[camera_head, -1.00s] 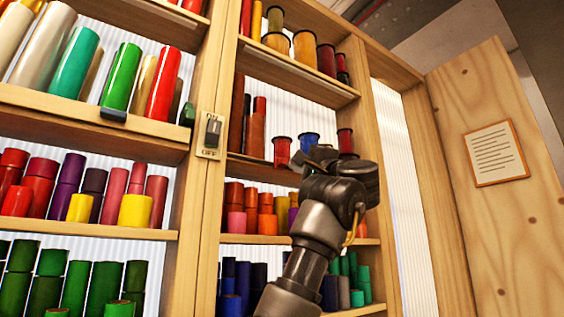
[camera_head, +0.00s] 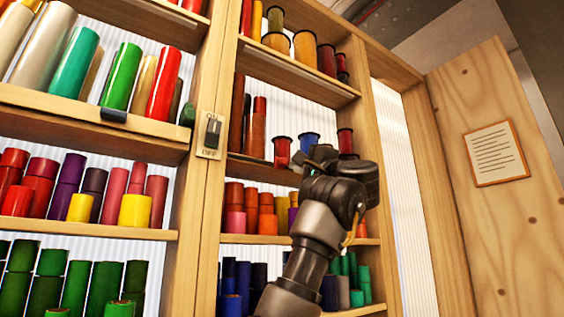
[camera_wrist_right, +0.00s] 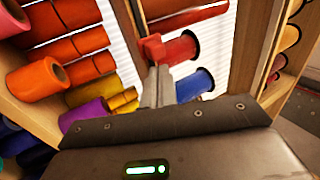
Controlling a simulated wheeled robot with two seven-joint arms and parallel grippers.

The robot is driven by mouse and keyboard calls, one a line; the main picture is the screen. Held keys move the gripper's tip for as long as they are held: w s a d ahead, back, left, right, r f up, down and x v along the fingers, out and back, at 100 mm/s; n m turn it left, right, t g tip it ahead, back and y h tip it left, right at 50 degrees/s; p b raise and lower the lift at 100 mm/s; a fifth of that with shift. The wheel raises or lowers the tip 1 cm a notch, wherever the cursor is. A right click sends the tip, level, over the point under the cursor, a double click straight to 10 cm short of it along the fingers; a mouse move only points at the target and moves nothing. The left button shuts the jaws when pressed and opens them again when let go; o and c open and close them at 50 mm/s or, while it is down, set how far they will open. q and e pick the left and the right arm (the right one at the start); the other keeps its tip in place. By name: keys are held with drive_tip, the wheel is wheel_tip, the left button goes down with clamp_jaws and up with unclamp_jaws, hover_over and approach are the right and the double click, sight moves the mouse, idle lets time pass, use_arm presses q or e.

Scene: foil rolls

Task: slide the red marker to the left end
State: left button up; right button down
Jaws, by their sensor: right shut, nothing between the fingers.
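The red marker (camera_wrist_right: 152,48) is a small red block on the shelf's front edge in the right wrist view. My right gripper (camera_wrist_right: 157,82) is shut and empty, with its fingertips just below the marker. I cannot tell whether they touch it. In the head view, my right gripper (camera_head: 306,160) is at the front edge of the right-hand shelf, near the red spool (camera_head: 282,150) and blue spool (camera_head: 308,141). I cannot make out the marker there; the gripper may hide it. My left gripper is out of view.
A wooden post (camera_head: 209,180) with an ON/OFF switch (camera_head: 212,132) stands left of this shelf. A dark clip (camera_head: 113,115) sits on the left shelf's edge. Coloured rolls fill the shelves around. A wooden panel with a notice (camera_head: 496,152) is at the right.

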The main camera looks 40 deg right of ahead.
sight(278, 162)
drive_tip(key=shift+a, duration=0.1)
drive_tip(key=shift+a+b, duration=0.95)
drive_tip(key=shift+a, duration=1.85)
drive_tip(key=shift+a, duration=0.15)
drive_tip(key=shift+w+a+b, duration=0.1)
drive_tip(key=shift+a+b, duration=0.6)
drive_tip(key=shift+a, duration=1.85)
drive_tip(key=shift+a, duration=0.4)
drive_tip(key=shift+d, duration=0.15)
